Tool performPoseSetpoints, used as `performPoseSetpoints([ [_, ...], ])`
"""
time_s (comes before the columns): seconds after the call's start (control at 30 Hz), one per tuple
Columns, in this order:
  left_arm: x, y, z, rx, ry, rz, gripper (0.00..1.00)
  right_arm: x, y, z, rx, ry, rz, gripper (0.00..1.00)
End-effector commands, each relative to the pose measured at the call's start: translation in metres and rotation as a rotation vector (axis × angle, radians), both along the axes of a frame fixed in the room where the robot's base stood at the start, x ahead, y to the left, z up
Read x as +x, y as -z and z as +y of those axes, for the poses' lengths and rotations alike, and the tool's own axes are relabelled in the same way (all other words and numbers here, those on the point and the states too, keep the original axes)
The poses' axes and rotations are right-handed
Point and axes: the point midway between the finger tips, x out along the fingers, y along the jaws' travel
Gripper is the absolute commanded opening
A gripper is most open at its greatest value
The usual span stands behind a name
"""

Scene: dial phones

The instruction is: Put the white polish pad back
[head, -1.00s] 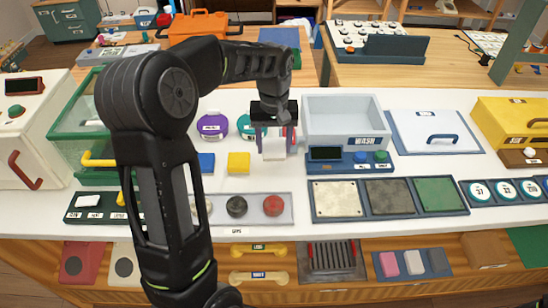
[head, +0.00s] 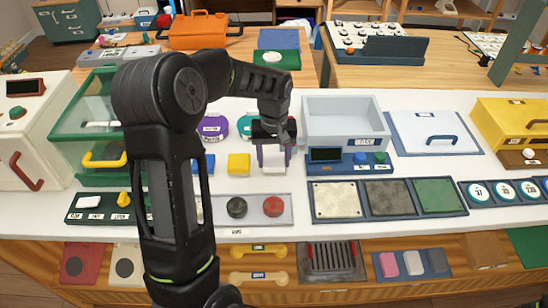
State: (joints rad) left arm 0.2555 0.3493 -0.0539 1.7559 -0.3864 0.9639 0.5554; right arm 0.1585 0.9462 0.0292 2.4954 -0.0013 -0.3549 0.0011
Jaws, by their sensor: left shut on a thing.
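My left gripper (head: 273,160) is over the white counter, between the wash basin and the yellow block. It is shut on a white block (head: 274,168), which shows between its purple-grey fingers; I cannot tell whether this touches the counter. A grey tray (head: 262,222) in front of it holds round pads: a dark one (head: 237,207) and a red one (head: 273,206). A pale edge shows at the tray's left, mostly hidden by my left arm. My right gripper is not in view.
A yellow block (head: 238,164) stands left of the gripper, with a blue one (head: 204,164) beyond it. The wash basin (head: 345,112) and its control box (head: 350,168) are close on the right. A panel with three coloured plates (head: 388,199) lies right of the tray.

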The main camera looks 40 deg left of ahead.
Motion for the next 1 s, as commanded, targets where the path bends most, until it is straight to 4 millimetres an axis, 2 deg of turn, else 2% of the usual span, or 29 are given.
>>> performPoseSetpoints([
  [0.1, 0.000, 0.004, 0.000, 0.000, 0.000, 0.000, 0.18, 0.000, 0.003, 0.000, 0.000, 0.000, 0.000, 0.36],
  [0.13, 0.000, 0.004, 0.000, 0.000, 0.000, 0.000, 0.56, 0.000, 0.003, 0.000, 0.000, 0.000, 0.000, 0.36],
  [0.4, 0.000, 0.003, 0.000, 0.000, 0.000, 0.000, 0.77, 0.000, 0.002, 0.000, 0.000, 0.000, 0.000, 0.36],
  [0.77, 0.000, -0.003, 0.000, 0.000, 0.000, -0.002, 0.77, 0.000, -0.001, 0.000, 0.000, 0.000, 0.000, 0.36],
  [0.87, 0.001, -0.013, 0.000, 0.002, 0.000, -0.004, 0.77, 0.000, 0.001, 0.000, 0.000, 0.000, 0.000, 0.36],
  [1.0, 0.001, -0.036, 0.000, 0.001, -0.001, -0.005, 0.77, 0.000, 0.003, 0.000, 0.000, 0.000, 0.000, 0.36],
])
